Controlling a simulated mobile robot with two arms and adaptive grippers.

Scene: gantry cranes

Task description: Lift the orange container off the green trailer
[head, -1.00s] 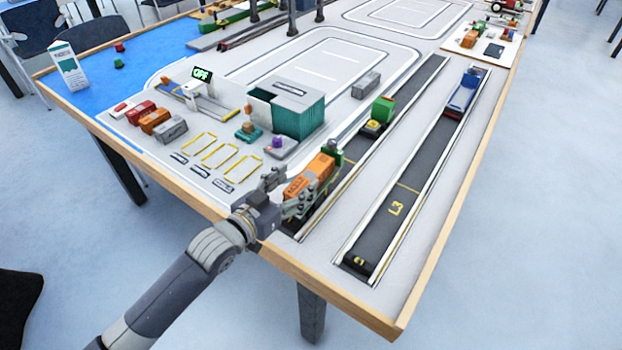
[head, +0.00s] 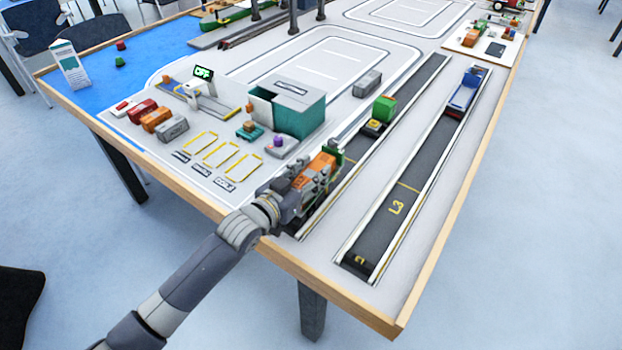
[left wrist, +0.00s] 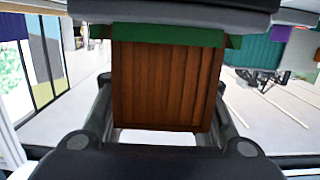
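The orange container (head: 325,162) sits on the green trailer (head: 338,157) in the lane nearest the table's front edge. My left gripper (head: 312,178) is at the container's near end and hides part of it. In the left wrist view, the container's ribbed brown-orange wall (left wrist: 168,88) fills the middle, with a green strip of the trailer (left wrist: 232,41) along its top. The gripper's fingers (left wrist: 167,95) stand on both sides of the container, open, close to its walls. Firm contact cannot be seen. My right gripper is out of view.
A teal-walled shed (head: 300,118) stands behind the left gripper. A green block (head: 384,108) is farther up the same lane. Lane L3 (head: 395,212) to the right is clear at its near end, with a blue vehicle (head: 466,92) farther up. Small containers (head: 172,127) stand left.

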